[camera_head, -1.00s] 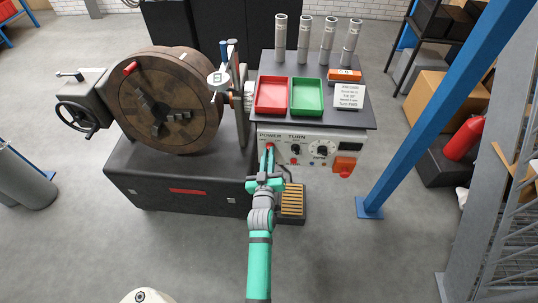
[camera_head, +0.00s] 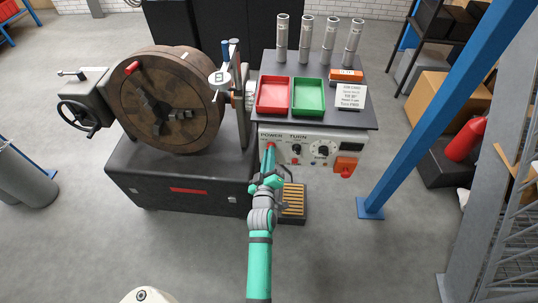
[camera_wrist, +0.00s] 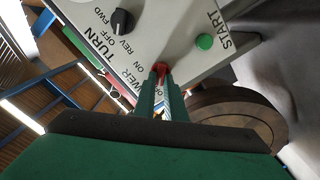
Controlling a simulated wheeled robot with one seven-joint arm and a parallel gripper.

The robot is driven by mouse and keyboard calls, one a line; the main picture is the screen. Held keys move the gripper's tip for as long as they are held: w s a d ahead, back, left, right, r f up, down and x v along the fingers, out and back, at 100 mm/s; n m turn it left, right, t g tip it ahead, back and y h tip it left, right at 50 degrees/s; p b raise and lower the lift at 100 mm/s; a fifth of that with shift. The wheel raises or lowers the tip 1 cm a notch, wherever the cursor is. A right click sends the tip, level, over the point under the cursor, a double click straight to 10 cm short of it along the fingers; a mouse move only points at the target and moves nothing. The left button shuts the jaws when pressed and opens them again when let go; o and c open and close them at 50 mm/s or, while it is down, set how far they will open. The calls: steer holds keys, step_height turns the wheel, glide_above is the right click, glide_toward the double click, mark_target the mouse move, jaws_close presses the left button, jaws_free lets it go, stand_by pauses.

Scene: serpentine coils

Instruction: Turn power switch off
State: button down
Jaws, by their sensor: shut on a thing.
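The power switch is the red knob (camera_wrist: 160,68) on the pale control panel (camera_wrist: 185,30), under the partly covered POWER label. My gripper (camera_wrist: 163,82) is shut on this red knob, with its two green fingers close together. In the head view my gripper (camera_head: 268,148) reaches the upper left of the panel (camera_head: 305,160), and its fingers mostly hide the switch. Which position the switch stands in cannot be told. The black TURN knob (camera_wrist: 121,21) and the green START button (camera_wrist: 204,41) are clear of the fingers.
A large round chuck (camera_head: 168,105) stands left of the panel. Red (camera_head: 272,95) and green (camera_head: 307,97) trays sit on the shelf above it. An orange-red control (camera_head: 345,165) is at the panel's right end. A blue post (camera_head: 425,105) rises to the right.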

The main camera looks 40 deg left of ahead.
steer(key=c, duration=1.8)
jaws_free()
steer(key=v, duration=1.1)
steer(key=shift+a, duration=0.1)
steer(key=shift+f, duration=0.1)
